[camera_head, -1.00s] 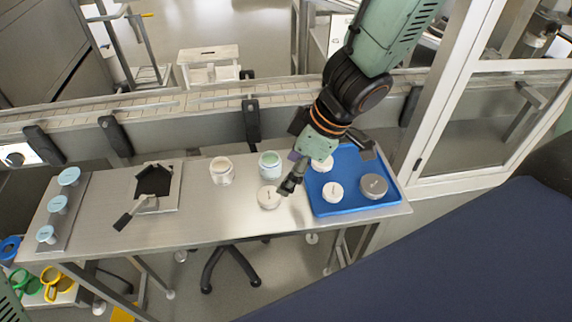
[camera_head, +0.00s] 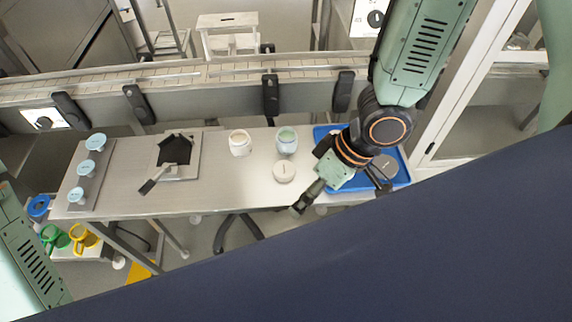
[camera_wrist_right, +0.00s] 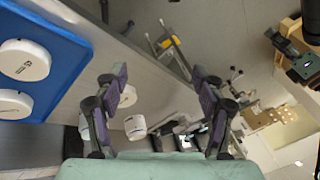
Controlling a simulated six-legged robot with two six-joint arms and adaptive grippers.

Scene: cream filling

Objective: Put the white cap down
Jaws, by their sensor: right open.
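A white cap (camera_head: 284,171) lies flat on the steel table in front of the green-filled jar (camera_head: 287,141). My right gripper (camera_head: 338,202) is open and empty near the table's front edge, right of and in front of this cap, not touching it. Its spread fingers also show in the right wrist view (camera_wrist_right: 158,74), with nothing held between them. Two more white caps (camera_wrist_right: 24,61) lie in the blue tray (camera_wrist_right: 75,40) at the left of the wrist view. In the head view my right arm hides much of that tray. My left gripper is out of view.
A white jar (camera_head: 240,143) stands left of the green-filled one. A black-topped plate with a spatula (camera_head: 158,180) and a rack of blue-topped items (camera_head: 86,168) are further left.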

